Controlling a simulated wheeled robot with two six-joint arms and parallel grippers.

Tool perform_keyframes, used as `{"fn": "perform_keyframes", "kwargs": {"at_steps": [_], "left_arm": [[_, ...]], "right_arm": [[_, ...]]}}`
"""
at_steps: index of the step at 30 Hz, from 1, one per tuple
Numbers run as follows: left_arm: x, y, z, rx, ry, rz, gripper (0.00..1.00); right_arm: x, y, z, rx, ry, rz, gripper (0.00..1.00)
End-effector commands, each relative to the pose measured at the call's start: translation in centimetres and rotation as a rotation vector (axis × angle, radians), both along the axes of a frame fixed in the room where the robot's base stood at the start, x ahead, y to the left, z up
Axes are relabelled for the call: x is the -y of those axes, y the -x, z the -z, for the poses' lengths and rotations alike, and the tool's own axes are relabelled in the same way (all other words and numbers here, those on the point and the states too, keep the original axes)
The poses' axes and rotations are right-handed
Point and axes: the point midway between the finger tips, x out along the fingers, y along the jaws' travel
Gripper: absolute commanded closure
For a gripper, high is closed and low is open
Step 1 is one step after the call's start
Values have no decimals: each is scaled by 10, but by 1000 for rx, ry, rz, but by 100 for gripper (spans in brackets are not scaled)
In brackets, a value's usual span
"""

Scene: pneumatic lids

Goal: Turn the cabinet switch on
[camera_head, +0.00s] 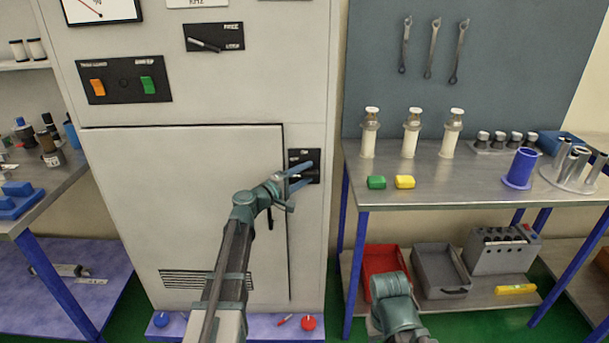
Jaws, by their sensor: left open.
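The tall pale cabinet (190,210) stands in front of me, its door shut. A black switch plate (308,156) is on the cabinet's front, right of the door's upper edge. My left gripper (301,178) is open, with its two fingers at the switch plate. The fingers cover part of the plate, so I cannot tell the switch's position or whether they touch it. My right arm (396,308) shows at the bottom, in front of the workbench; its fingertips are not visible.
Higher on the cabinet are a panel with orange and green buttons (124,80) and another black switch panel (214,37). A red bin (382,262) is below.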

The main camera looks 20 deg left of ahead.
Motion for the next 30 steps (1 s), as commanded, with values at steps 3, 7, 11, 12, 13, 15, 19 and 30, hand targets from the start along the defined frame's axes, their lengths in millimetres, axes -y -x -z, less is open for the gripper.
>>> {"fn": "perform_keyframes", "kwargs": {"at_steps": [3,7,11,12,13,15,19,30], "left_arm": [[0,0,0,0,0,0,45],[0,0,0,0,0,0,50],[0,0,0,0,0,0,74],[0,0,0,0,0,0,81],[0,0,0,0,0,1,86],[0,0,0,0,0,1,99],[0,0,0,-1,-3,1,100],[0,1,-6,-41,-144,1,100]], "right_arm": [[0,0,0,0,0,0,50],[0,0,0,0,0,0,50],[0,0,0,0,0,0,50],[0,0,0,0,0,0,50],[0,0,0,0,0,0,50],[0,0,0,0,0,0,50],[0,0,-1,0,0,0,50],[0,0,-29,0,0,0,50]]}}
